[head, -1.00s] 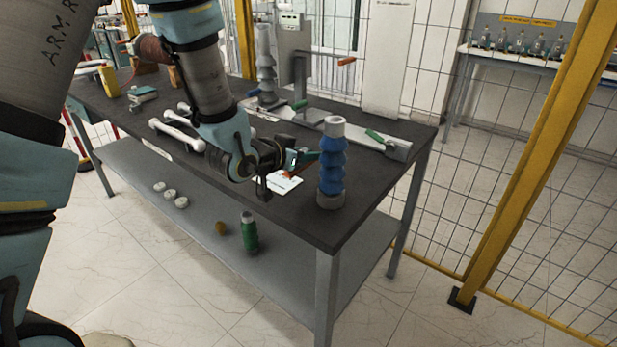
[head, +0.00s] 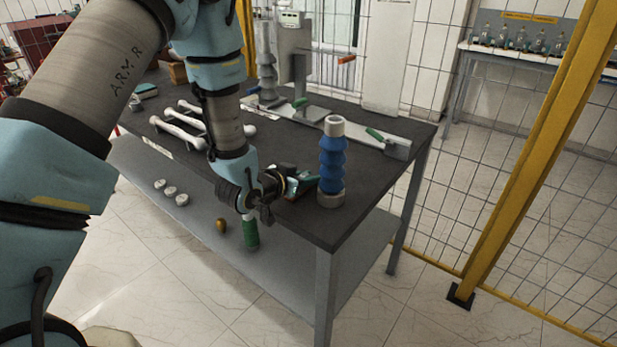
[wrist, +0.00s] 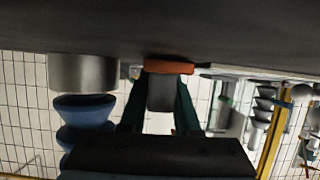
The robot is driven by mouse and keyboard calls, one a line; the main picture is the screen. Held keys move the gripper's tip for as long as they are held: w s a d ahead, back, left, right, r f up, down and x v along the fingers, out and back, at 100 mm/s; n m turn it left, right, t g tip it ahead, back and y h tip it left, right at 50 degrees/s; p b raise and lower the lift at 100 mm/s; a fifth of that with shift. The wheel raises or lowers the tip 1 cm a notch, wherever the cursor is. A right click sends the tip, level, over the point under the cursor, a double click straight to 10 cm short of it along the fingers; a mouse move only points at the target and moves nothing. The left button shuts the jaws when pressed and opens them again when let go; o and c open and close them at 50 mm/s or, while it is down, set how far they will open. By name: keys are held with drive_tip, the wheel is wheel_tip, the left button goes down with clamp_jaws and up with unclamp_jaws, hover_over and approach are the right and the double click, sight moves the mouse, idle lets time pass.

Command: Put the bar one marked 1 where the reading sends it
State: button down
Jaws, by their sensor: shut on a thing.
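My gripper (head: 301,186) is low over the front right of the dark table, just left of a blue ribbed bushing (head: 332,165) that stands upright on grey ends. In the wrist view my gripper (wrist: 160,92) has its green fingers shut on a small grey piece with an orange end (wrist: 170,67). That end is at or close to the table surface; contact is unclear. The bushing (wrist: 84,110) shows beside the fingers, apart from them. White bars (head: 183,131) lie further left on the table. I cannot read a 1 on anything.
A box with a small display (head: 290,19) stands at the back beside a grey ribbed column (head: 266,75). A grey rail with a green handle (head: 375,135) lies at the right. The lower shelf holds a green bottle-like piece (head: 250,235) and white discs (head: 169,191).

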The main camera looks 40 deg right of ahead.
drive_tip(key=c, duration=0.6)
unclamp_jaws()
drive_tip(key=shift+f, duration=0.1)
drive_tip(key=shift+c, duration=0.2)
drive_tip(key=shift+r, duration=0.2)
drive_tip(key=b+v, duration=0.1)
drive_tip(key=v, duration=0.8)
drive_tip(key=shift+s+a+r, duration=0.15)
drive_tip(key=shift+a+r, duration=0.1)
drive_tip(key=p+v, duration=0.1)
drive_tip(key=p, duration=0.2)
drive_tip(key=shift+a+r, duration=0.1)
drive_tip(key=shift+a, duration=0.2)
drive_tip(key=shift+s+a+p, duration=0.15)
drive_tip(key=shift+a+p, duration=0.2)
drive_tip(key=shift+p, duration=0.3)
